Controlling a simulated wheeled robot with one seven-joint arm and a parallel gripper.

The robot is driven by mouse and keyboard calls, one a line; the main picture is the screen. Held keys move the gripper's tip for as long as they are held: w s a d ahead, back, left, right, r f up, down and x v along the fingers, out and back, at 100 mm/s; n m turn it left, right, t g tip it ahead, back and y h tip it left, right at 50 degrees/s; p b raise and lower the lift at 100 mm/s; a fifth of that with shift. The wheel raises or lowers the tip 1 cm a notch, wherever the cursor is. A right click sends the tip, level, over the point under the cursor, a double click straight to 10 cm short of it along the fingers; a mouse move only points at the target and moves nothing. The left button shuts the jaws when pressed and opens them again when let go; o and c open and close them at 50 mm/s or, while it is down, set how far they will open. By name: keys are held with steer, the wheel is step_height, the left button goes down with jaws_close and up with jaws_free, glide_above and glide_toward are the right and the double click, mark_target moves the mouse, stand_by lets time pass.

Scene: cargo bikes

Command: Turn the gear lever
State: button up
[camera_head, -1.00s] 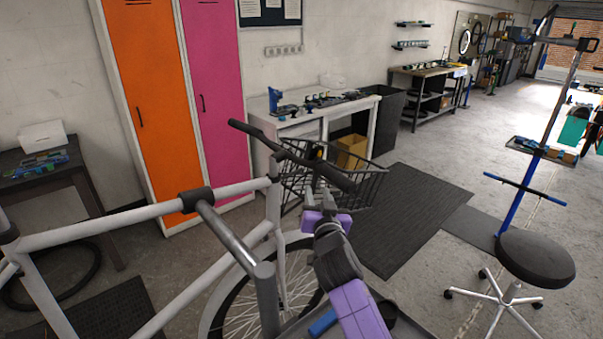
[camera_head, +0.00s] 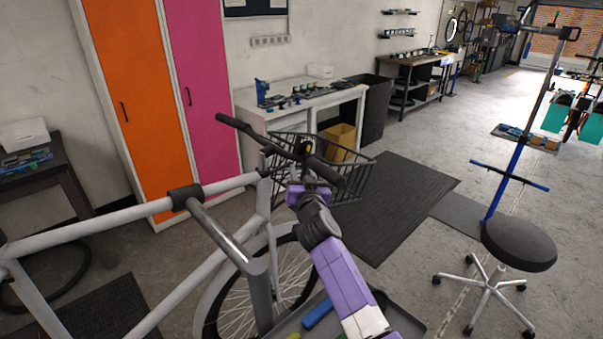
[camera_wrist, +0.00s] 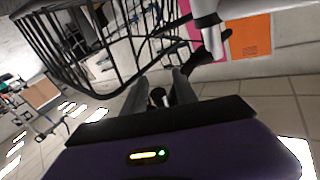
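The bike's dark handlebar (camera_head: 268,143) is ahead of my arm, above the white frame (camera_head: 232,184). A small dark part with a yellowish spot (camera_head: 305,147) sits near its right grip (camera_head: 325,172); I cannot tell if it is the gear lever. My purple gripper (camera_wrist: 160,88) is just below and behind the handlebar in the head view. In the wrist view its two grey fingers stand apart, with a small dark shape between or beyond them; contact cannot be told. No gear lever is clearly identifiable there.
The black wire basket (camera_head: 350,180) is just beyond the handlebar and fills the wrist view's upper left (camera_wrist: 60,40). A grey tray (camera_head: 400,322) is beneath my arm.

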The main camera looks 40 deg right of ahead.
jaws_close()
stand_by(1.4)
